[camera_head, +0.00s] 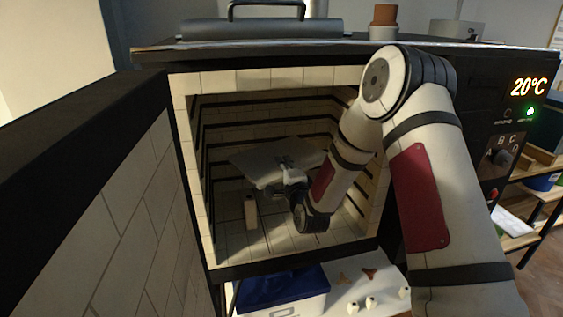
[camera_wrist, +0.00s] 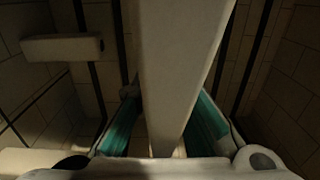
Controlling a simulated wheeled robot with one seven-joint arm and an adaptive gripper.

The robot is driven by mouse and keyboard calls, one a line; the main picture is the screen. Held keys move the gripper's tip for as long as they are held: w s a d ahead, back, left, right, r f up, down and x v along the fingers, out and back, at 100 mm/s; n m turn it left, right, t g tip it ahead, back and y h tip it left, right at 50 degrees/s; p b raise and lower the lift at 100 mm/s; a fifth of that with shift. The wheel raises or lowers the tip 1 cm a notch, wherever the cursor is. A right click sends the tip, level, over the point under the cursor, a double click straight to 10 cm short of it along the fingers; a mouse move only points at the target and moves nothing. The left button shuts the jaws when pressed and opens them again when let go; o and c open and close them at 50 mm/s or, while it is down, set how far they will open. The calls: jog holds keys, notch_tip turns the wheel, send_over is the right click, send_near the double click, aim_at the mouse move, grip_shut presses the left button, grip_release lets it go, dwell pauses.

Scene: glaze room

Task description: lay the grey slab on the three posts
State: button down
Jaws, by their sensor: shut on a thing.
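The grey slab (camera_head: 262,160) is inside the open kiln, held in the air by my gripper (camera_head: 288,176) and roughly level. In the wrist view, the slab (camera_wrist: 183,60) runs edge-on between the two teal finger pads of my gripper (camera_wrist: 168,112), which is shut on it. One pale post (camera_head: 250,212) stands upright on the kiln floor, below and left of my gripper, apart from the slab. A pale post (camera_wrist: 62,47) also shows at upper left in the wrist view. The other posts cannot be made out clearly; my arm and the slab hide part of the chamber.
The kiln's brick walls (camera_head: 225,112) with dark grooves surround my forearm closely. The open door (camera_head: 110,210) stands at the left. Below the kiln are a blue-lidded box (camera_head: 280,287) and several small pieces on a white surface. The front kiln floor (camera_head: 285,243) is clear.

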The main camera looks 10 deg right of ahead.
jog(key=shift+w+f, duration=0.2)
jog(key=shift+f, duration=0.1)
jog(key=shift+f+b, duration=1.8)
jog(key=shift+f, duration=1.2)
jog(key=shift+f+b, duration=0.4)
jog(key=shift+f, duration=0.2)
